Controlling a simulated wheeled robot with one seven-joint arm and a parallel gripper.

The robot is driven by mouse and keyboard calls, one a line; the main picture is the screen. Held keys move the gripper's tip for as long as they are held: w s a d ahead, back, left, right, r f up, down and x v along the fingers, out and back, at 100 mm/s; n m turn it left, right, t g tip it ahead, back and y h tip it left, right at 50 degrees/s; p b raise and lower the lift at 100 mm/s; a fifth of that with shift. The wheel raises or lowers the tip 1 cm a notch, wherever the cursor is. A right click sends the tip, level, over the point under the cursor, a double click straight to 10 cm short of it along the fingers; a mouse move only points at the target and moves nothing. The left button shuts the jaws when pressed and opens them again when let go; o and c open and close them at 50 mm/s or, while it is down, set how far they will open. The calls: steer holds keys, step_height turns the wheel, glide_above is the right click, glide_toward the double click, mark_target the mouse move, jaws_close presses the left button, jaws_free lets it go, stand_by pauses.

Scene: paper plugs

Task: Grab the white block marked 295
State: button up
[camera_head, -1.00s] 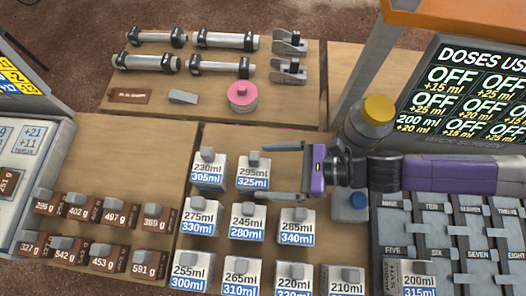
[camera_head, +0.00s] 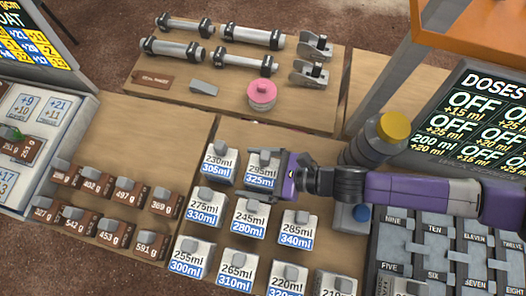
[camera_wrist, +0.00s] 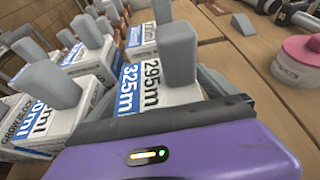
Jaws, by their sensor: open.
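The white block marked 295ml, with 325ml in blue below (camera_head: 260,178), stands in the back row on the wooden board, with a grey knob on top. My gripper (camera_head: 265,178) is open and right at this block; it seems to have its jaws on either side, but the fingers are mostly hidden. In the wrist view the 295 block (camera_wrist: 148,88) is upright just beyond the purple gripper body, its grey knob pointing up. I cannot tell whether the fingers touch it.
The 230ml block (camera_head: 217,165) stands close left, and the 245ml block (camera_head: 248,222) stands close in front. Other white blocks fill the rows below. A yellow-capped grey container (camera_head: 380,140) stands to the right. A pink round piece (camera_head: 262,94) sits on the back board.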

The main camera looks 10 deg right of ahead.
steer(key=c, duration=1.9)
